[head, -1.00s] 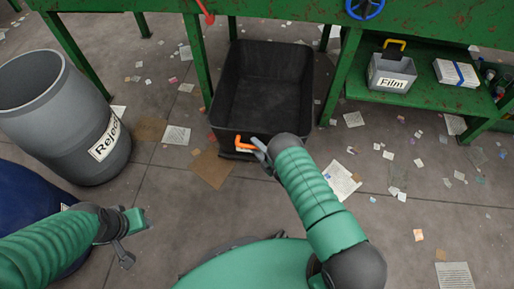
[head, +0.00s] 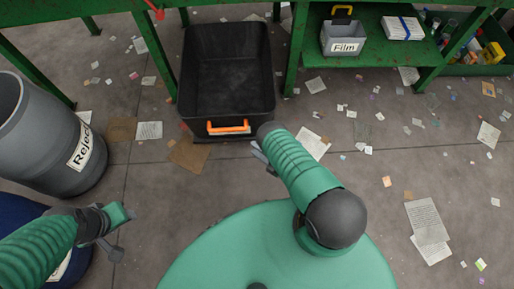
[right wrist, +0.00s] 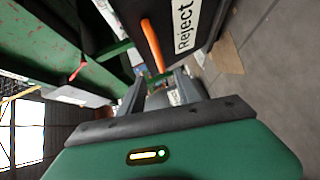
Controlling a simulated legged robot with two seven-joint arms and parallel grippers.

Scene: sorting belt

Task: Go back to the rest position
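My right gripper (head: 260,155) shows in the head view just right of and nearer than the black crate (head: 265,75), partly hidden by its own arm. In the right wrist view its two fingers (right wrist: 162,90) stand apart with nothing between them. The crate's orange handle (head: 228,127) is clear of the gripper in the head view. The right wrist view also shows the handle (right wrist: 152,45), beyond the fingers, beside a "Reject" label (right wrist: 186,22). My left gripper (head: 118,232) hangs at the lower left, clear of things; its finger gap is not clear.
A grey "Reject" barrel (head: 45,150) stands at the left, with a dark blue drum (head: 20,208) nearer. The green bench (head: 385,62) carries a grey "Film" box (head: 338,40) on its lower shelf. Scattered paper lies on the otherwise open floor at the right.

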